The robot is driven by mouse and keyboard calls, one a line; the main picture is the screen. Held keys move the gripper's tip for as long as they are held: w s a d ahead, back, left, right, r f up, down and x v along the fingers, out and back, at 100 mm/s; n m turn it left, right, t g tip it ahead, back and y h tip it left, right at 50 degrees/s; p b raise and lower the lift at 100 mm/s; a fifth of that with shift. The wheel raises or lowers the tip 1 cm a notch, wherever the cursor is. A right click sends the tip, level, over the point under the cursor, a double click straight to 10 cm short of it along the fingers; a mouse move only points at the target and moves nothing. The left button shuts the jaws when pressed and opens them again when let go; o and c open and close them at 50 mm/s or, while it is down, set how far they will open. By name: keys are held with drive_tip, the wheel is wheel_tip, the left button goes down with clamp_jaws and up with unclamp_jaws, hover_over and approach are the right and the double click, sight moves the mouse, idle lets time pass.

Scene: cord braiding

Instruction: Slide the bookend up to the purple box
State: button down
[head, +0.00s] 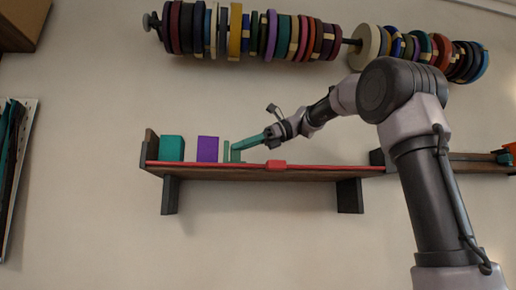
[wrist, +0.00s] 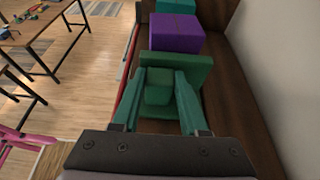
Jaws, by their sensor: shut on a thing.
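The purple box (head: 208,149) stands on the wall shelf, with a teal box to its left. The green bookend (head: 226,151) stands upright just right of the purple box, with a narrow gap between them. In the wrist view the bookend (wrist: 200,66) has its plate facing the purple box (wrist: 176,32). My gripper (head: 238,150) reaches in from the right. In the wrist view its green fingers (wrist: 159,90) are shut on a green block-like part of the bookend, behind the plate. The bookend's foot is partly hidden by the fingers.
The teal box (head: 172,148) sits by the shelf's left end wall. The shelf (wrist: 255,140) is bare right of the gripper, beside the wall. Spools hang above.

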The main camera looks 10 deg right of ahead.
drive_tip(key=shift+a, duration=0.65)
drive_tip(key=shift+c, duration=2.1)
unclamp_jaws()
drive_tip(key=shift+d, duration=0.1)
drive_tip(key=v, duration=1)
drive_tip(key=shift+d+r, duration=0.2)
drive_tip(key=shift+d, duration=0.1)
